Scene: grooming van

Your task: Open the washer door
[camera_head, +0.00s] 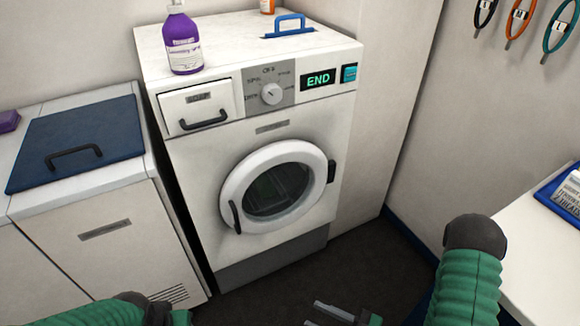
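The white washer (190,160) stands against the back wall, and its display reads END. Its round door (233,180) has a white ring and dark glass and looks shut. A dark handle (234,217) is on the ring's left side, and another dark piece (331,172) is on its right side. My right gripper (313,312) is at the bottom edge, low in front of the washer and apart from the door. Its grey fingers look spread and empty, partly cut off by the frame. My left arm shows at the bottom left; its gripper is out of view.
A purple bottle (182,42) and a blue-handled item (289,27) sit on the washer. A cabinet with a blue lid (80,140) stands to the left. A white table (535,250) with a blue tray (550,196) is at the right. Dark floor before the washer is clear.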

